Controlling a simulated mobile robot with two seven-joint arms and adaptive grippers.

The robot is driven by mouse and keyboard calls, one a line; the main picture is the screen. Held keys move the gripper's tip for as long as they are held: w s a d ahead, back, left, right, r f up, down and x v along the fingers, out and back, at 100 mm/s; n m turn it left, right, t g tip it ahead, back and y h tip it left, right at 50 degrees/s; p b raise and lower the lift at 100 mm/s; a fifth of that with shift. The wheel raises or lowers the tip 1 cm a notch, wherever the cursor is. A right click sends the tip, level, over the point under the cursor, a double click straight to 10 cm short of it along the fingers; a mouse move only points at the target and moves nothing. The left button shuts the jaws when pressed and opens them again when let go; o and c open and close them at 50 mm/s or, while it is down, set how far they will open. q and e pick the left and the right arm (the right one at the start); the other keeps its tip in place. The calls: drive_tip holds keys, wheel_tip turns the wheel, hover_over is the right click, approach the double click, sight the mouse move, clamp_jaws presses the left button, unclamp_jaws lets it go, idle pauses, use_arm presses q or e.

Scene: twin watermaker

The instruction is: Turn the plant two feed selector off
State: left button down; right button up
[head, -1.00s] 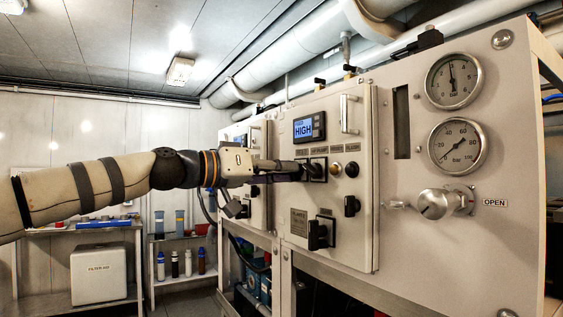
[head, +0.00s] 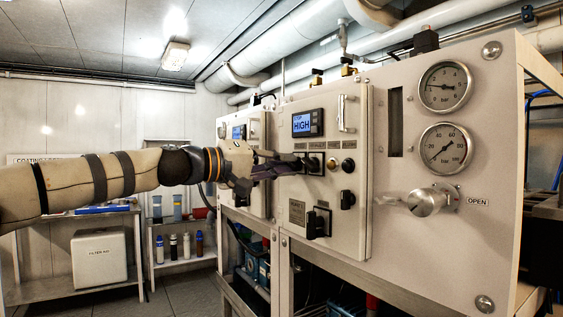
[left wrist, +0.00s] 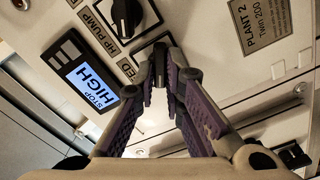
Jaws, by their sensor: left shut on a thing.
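The plant two panel (head: 335,215) is a pale cabinet door with a blue-lit display (head: 307,123) reading HIGH; in the left wrist view the display (left wrist: 91,85) reads STOP HIGH. My left gripper (head: 301,165) reaches in from the left to the row of knobs below it. In the left wrist view its fingers (left wrist: 163,68) are shut on the dark feed selector knob, beside a label ending in ED. The fingers hide most of the knob, so its pointer direction cannot be read. The black HP pump knob (left wrist: 126,16) is next to it, untouched. My right gripper is not in view.
A lower black knob (head: 317,222), a black door latch (head: 347,199) and a door handle (head: 346,113) stick out nearby. Two gauges (head: 445,87) (head: 444,148) and a silver valve knob (head: 424,202) are to the right. Shelves with a white box (head: 99,257) stand at left.

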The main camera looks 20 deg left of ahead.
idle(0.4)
use_arm(q)
drive_tip(key=c, duration=1.7)
unclamp_jaws()
drive_tip(key=v, duration=1.2)
drive_tip(key=shift+f, duration=0.1)
